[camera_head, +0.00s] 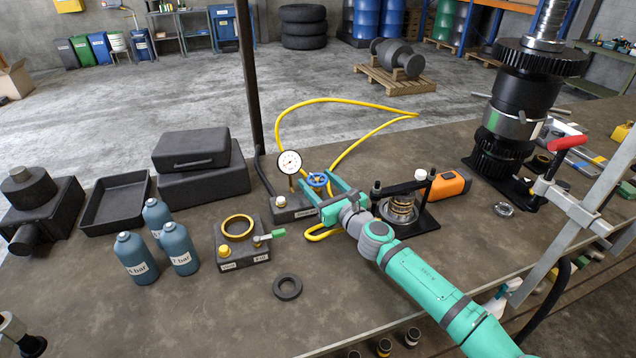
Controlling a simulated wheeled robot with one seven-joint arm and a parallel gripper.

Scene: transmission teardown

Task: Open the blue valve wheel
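The blue valve wheel (317,180) is small and sits on a dark block (290,212) beside a round white pressure gauge (289,162). My gripper (316,178) has teal fingers and reaches in from the lower right. Its two fingers are spread apart, with the tips on either side of the wheel. I cannot tell whether either finger touches the wheel. The fingers hide part of the block and the valve stem.
A yellow hose (335,101) loops behind. A dark post (247,75) rises behind the gauge. Blue-grey bottles (135,257) stand left. The front middle bench is mostly clear.

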